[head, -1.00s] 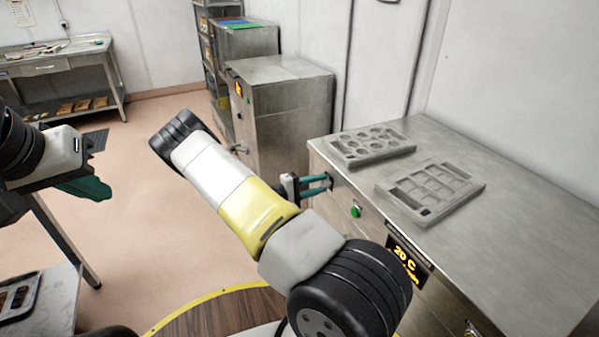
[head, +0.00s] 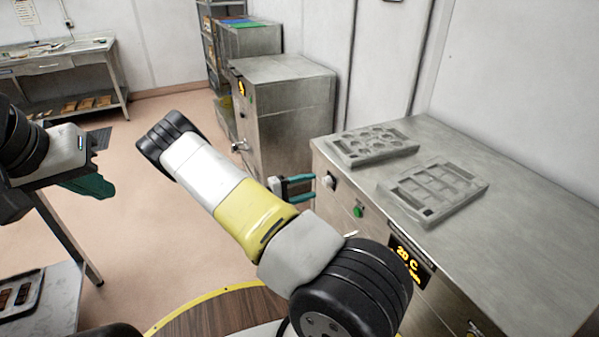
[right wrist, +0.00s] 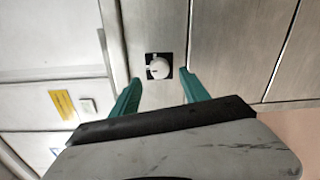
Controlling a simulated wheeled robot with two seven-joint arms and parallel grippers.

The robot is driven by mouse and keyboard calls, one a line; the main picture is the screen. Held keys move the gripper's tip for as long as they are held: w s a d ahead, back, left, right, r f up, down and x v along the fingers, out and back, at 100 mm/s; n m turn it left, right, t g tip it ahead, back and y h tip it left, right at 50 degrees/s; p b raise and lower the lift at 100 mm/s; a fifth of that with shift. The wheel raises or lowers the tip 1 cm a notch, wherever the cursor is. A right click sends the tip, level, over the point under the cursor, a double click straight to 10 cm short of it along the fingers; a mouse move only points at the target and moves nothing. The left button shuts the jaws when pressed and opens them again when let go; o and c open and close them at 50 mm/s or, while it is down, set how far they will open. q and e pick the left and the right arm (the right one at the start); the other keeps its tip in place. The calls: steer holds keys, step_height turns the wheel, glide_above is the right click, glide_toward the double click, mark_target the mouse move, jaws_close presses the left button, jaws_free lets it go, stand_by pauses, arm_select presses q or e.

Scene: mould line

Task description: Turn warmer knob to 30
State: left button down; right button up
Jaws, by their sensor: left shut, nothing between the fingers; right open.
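The warmer (head: 470,200) is a steel cabinet at the right of the head view. Its display (head: 408,260) reads 20 C in orange. Its knob (head: 329,181) is on the front near the far corner. In the right wrist view the round pale knob (right wrist: 159,68) sits on a black square plate, ahead of and between the green fingers. My right gripper (head: 305,188) is open, with its fingertips in front of the knob and apart from it. It also shows in the right wrist view (right wrist: 160,88). My left gripper (head: 95,187) is shut and empty at the left, away from the warmer.
Two metal moulds (head: 372,146) (head: 434,188) lie on the warmer's top. A green button (head: 358,211) is on its front between knob and display. Another steel cabinet (head: 285,110) stands behind my right arm. A side table (head: 62,290) with a tray is at lower left.

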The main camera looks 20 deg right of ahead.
steer(key=a, duration=0.3)
steer(key=shift+s, duration=0.15)
steer(key=s+a+r+t+y, duration=0.1)
steer(key=s+a+r+y, duration=0.3)
steer(key=s+r+y, duration=0.2)
steer(key=s+a+r+m+t+y, duration=0.1)
steer(key=s+a+r+y, duration=0.4)
steer(key=s+r, duration=0.5)
steer(key=s+a+r+m+t+y, duration=0.1)
steer(key=s+a+r+t+y, duration=0.2)
steer(key=s+r+y, duration=0.5)
step_height(320, 180, up, 8)
steer(key=shift+s+a+r+y, duration=0.1)
steer(key=shift+s+a+y, duration=0.2)
steer(key=shift+s+a, duration=0.4)
